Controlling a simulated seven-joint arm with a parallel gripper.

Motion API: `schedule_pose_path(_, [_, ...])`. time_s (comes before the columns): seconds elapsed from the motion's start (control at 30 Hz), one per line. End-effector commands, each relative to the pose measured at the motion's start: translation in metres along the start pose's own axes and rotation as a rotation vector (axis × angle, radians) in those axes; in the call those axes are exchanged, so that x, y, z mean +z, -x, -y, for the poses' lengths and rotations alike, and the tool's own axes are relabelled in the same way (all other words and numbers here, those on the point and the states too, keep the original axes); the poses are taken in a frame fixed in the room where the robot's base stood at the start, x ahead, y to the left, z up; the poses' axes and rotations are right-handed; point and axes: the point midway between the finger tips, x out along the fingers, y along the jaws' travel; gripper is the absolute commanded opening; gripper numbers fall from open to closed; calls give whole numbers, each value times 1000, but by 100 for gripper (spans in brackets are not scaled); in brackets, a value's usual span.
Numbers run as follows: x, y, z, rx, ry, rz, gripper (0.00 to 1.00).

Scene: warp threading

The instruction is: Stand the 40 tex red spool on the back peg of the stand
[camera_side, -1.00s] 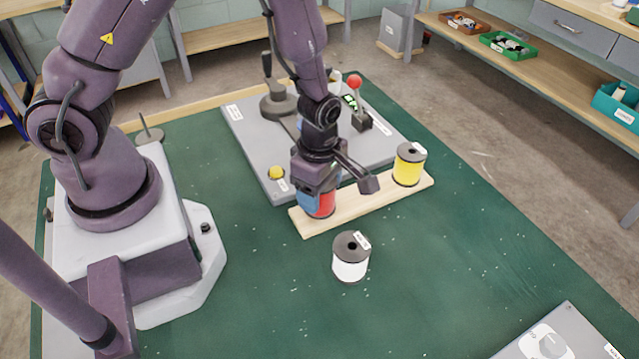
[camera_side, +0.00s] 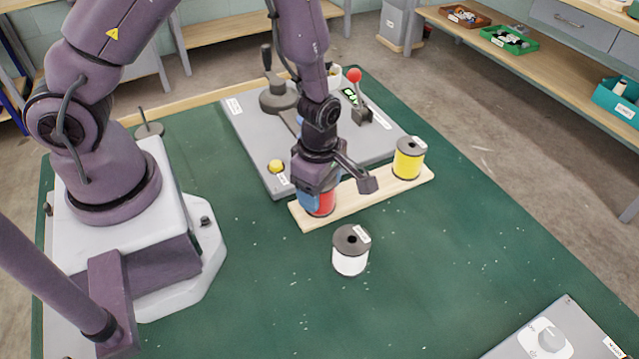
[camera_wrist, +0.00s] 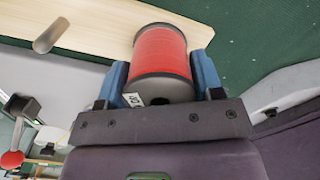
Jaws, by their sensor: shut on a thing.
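The red spool (camera_side: 324,203) is between my gripper's blue fingers (camera_side: 315,192), over the left part of the pale wooden board (camera_side: 350,203). In the wrist view the red spool (camera_wrist: 160,55) has dark flanges and a small white label, too small to read surely. The blue fingers (camera_wrist: 162,88) are shut on its two sides. Whether the spool rests on the board or hangs just above it I cannot tell. A bare peg (camera_wrist: 50,35) shows on the board in the wrist view; the arm hides it in the side view.
A yellow spool (camera_side: 408,160) stands at the board's right end. A white spool (camera_side: 350,258) stands on the green mat (camera_side: 440,270) in front of the board. A grey panel (camera_side: 245,140) with a red-knobbed lever (camera_side: 355,76) and yellow button (camera_side: 276,166) lies behind.

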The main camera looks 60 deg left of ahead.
Motion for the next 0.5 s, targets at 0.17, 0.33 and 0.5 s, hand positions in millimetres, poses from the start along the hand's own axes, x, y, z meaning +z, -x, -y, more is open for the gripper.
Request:
schedule_pose_path(0.17, [0,0,0,0,0,0,63])
schedule_pose_path(0.33, [0,0,0,0,0,0,90])
schedule_pose_path(0.5, [0,0,0,0,0,0,90])
